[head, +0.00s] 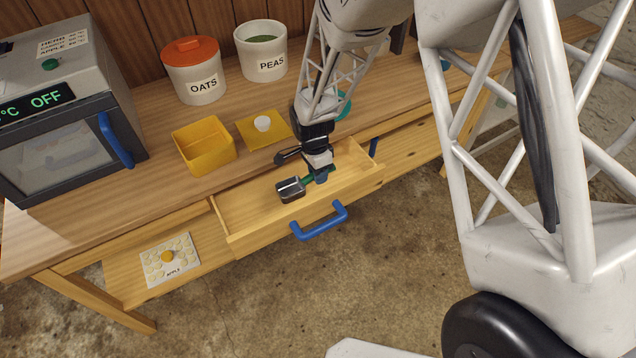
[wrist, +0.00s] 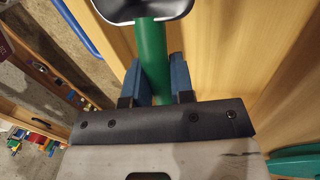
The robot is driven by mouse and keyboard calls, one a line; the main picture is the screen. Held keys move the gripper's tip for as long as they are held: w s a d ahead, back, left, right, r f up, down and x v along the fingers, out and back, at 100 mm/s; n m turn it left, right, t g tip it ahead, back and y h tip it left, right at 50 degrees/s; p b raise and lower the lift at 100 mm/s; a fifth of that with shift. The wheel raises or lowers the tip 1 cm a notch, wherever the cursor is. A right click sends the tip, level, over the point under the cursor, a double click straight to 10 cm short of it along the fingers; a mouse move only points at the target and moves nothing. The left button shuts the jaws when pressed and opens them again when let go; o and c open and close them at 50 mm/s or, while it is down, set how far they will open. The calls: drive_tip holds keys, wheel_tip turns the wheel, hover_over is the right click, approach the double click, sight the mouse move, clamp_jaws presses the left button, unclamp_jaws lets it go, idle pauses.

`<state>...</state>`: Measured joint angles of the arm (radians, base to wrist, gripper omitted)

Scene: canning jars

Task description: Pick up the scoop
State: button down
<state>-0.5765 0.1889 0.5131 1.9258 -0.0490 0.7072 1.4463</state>
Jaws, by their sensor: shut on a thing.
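The scoop (head: 290,189) has a grey metal bowl and a green handle. It is over the open wooden drawer (head: 235,222); I cannot tell whether it touches the drawer floor. My gripper (head: 320,175) points down into the drawer and is shut on the scoop's green handle. In the wrist view the green handle (wrist: 152,55) runs between the two blue fingers of my gripper (wrist: 155,80), and part of the scoop's bowl shows at the top edge. The fingers hide part of the handle.
The drawer has a blue handle (head: 320,222) at its front. On the table behind stand a yellow bin (head: 203,147), a yellow mat (head: 250,130) with a white round thing, an OATS jar (head: 194,75) and a PEAS jar (head: 261,52). An oven (head: 60,120) stands at left.

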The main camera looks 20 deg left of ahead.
wheel_tip(320, 180, up, 10)
drive_tip(key=shift+r, duration=0.1)
idle(0.7)
drive_tip(key=c, duration=1.6)
unclamp_jaws()
clamp_jaws()
drive_tip(key=shift+w, duration=0.1)
